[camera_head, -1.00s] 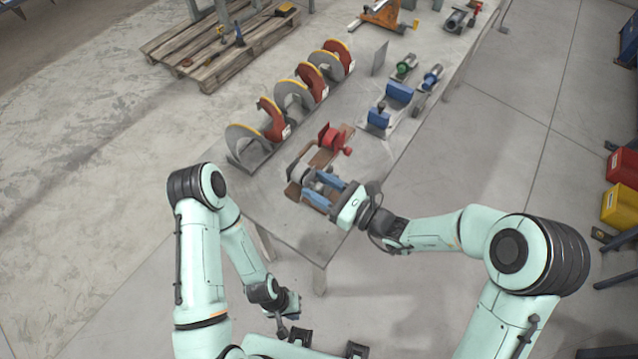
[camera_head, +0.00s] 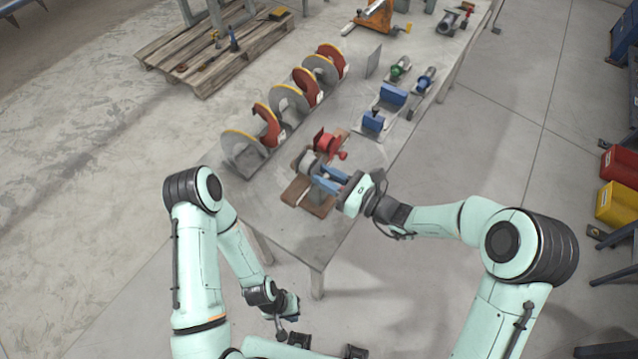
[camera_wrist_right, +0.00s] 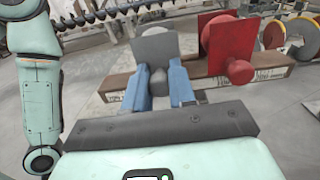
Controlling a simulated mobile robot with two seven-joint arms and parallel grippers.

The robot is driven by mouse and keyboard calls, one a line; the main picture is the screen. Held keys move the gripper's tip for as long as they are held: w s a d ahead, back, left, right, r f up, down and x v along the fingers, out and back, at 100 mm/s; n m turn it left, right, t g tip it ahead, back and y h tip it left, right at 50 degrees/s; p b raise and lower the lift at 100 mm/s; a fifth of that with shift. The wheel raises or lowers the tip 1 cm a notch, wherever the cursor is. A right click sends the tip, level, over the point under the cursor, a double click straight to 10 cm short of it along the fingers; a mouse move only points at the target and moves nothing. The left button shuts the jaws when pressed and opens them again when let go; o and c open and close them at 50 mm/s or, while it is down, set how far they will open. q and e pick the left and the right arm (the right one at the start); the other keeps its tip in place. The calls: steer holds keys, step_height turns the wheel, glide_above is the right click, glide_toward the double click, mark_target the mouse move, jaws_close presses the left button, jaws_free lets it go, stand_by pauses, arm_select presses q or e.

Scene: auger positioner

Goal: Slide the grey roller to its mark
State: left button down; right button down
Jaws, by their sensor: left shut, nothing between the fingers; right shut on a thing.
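The grey roller (camera_head: 308,163) stands on a brown rail base (camera_head: 297,192) near the table's front end, close beside a red roller (camera_head: 326,142). In the right wrist view, the grey roller (camera_wrist_right: 156,44) shows a flat plate and a rounded grey knob. My right gripper (camera_wrist_right: 157,76) has its blue fingers shut on that knob. In the head view, my right gripper (camera_head: 321,177) reaches in from the right. My left gripper (camera_head: 288,307) is shut and empty, low in front of the table.
Several red and grey auger discs (camera_head: 290,97) with yellow edges stand in a row left of the base. Blue blocks (camera_head: 374,121) stand on the table (camera_head: 335,225) behind and to the right. A wooden pallet (camera_head: 205,55) lies on the floor at the back left.

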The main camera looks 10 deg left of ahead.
steer(key=c, duration=1)
jaws_free()
steer(key=shift+s, duration=0.1)
arm_select(q)
steer(key=shift+s, duration=0.1)
steer(key=shift+s+f+b, duration=0.4)
steer(key=shift+f+b, duration=0.1)
steer(key=shift+f, duration=0.15)
steer(key=shift+s+f+b, duration=0.4)
steer(key=shift+f+b, duration=0.1)
steer(key=shift+f, duration=0.1)
arm_select(e)
steer(key=v, duration=1.3)
steer(key=shift+d+r, duration=0.1)
steer(key=shift+d, duration=0.1)
